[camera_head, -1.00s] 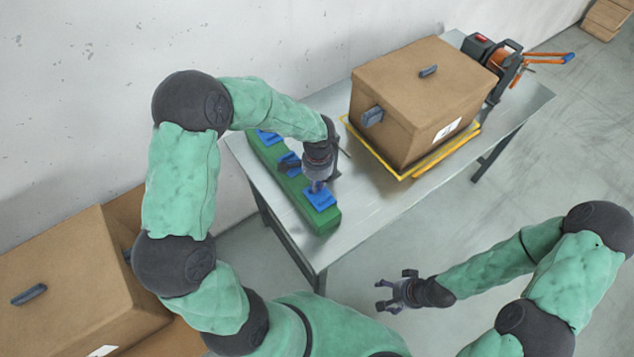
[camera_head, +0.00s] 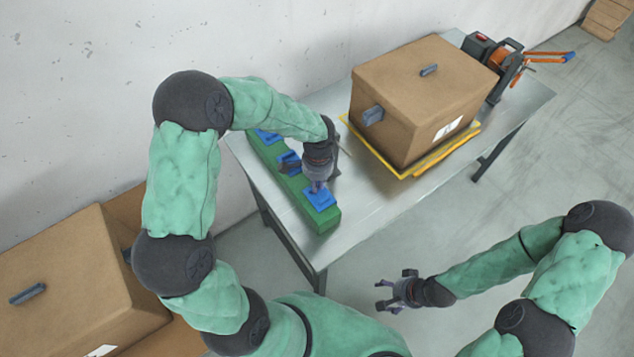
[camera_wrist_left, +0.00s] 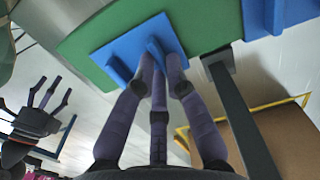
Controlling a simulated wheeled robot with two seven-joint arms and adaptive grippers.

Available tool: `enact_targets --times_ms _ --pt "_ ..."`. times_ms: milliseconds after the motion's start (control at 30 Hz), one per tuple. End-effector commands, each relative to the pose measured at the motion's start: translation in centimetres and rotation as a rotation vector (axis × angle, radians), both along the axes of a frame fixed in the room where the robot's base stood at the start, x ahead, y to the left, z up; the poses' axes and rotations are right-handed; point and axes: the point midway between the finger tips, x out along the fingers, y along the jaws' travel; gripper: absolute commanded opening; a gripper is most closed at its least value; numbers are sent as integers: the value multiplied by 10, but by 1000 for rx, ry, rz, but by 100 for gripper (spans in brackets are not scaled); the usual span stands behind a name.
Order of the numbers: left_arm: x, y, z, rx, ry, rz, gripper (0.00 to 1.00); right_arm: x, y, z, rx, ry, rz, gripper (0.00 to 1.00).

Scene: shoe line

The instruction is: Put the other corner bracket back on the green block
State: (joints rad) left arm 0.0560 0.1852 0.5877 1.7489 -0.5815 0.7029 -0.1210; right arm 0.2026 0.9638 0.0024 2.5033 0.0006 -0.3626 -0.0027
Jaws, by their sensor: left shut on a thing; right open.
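The green block (camera_head: 325,222) lies along the left side of the metal table. My left gripper (camera_head: 318,187) is over its near end, shut on a blue corner bracket (camera_head: 322,200). In the left wrist view my left gripper's fingers (camera_wrist_left: 163,72) close on the upright part of this bracket (camera_wrist_left: 122,56), whose flat plate appears to lie on the green block. Two other blue brackets, a middle one (camera_head: 288,161) and a far one (camera_head: 267,137), sit on the block. My right gripper (camera_head: 386,294) is open and empty, off the table's near side.
A closed cardboard box (camera_head: 420,100) stands on a yellow-edged base (camera_head: 408,175) at the middle of the table. An orange-and-black tool (camera_head: 500,65) stands behind it. The bare tabletop (camera_head: 370,205) is clear between block and box. Another cardboard box (camera_head: 80,275) is at lower left.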

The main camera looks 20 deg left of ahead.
Motion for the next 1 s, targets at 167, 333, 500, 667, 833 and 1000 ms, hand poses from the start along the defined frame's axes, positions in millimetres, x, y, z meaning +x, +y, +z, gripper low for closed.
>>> enact_targets --times_ms 167,333,500,667,833,1000 --pt "0 0 -1 -1 -1 0 0 0 0 -1 0 0 0 73" --pt "0 0 -1 -1 -1 0 0 0 0 0 0 0 0 73" --pt "0 0 -1 -1 -1 0 41 0 0 0 0 0 0 73" --pt "0 0 -1 0 0 0 41 0 0 0 0 0 0 73" --pt "0 0 -1 0 0 0 61 0 0 0 0 0 0 73" --pt "0 0 -1 0 0 0 61 0 0 0 0 0 0 73"
